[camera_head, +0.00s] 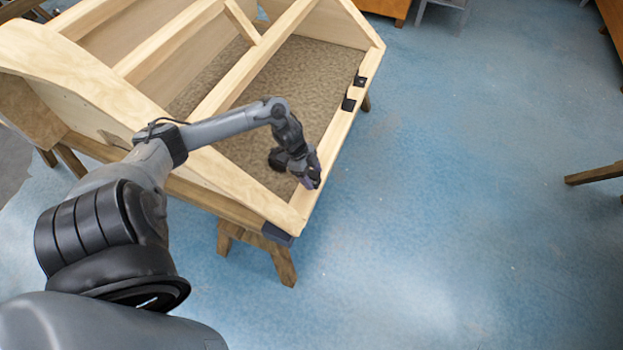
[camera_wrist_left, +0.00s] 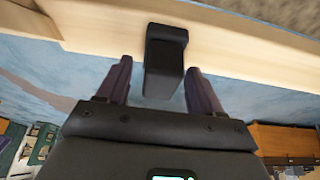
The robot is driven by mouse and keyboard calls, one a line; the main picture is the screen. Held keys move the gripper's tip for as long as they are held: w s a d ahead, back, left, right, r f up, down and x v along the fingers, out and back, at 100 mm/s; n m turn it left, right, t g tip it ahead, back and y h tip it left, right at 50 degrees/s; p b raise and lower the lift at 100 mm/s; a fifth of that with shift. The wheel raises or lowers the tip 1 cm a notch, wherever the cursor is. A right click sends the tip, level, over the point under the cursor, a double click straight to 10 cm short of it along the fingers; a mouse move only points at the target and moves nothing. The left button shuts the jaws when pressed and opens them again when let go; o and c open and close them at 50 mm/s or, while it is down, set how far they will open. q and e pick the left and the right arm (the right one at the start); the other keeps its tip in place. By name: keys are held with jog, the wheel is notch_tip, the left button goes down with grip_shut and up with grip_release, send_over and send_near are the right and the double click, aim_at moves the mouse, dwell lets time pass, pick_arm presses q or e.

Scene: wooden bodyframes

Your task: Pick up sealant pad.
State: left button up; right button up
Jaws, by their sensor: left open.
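Two small black sealant pads (camera_head: 359,81) (camera_head: 348,104) sit on the right rail of the wooden frame (camera_head: 365,76) in the head view. My left gripper (camera_head: 309,180) is over the near part of that same rail. In the left wrist view, a black pad (camera_wrist_left: 166,42) sits at the rail's edge and hangs down between the two spread fingers of my left gripper (camera_wrist_left: 160,68). There is a gap on both sides, so the fingers do not grip it. In the head view this pad is hidden by the gripper. My right gripper is not in view.
A dark block (camera_head: 277,234) is at the frame's near corner. The frame has a brown textured panel (camera_head: 300,75) inside and rests on wooden trestle legs (camera_head: 258,252). Open blue floor (camera_head: 460,200) lies right of it. A wooden leg (camera_head: 595,173) shows at the right edge.

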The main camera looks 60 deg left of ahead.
pick_arm(q)
jog(key=shift+c, duration=0.5)
jog(key=c, duration=1)
jog(key=shift+r, duration=0.15)
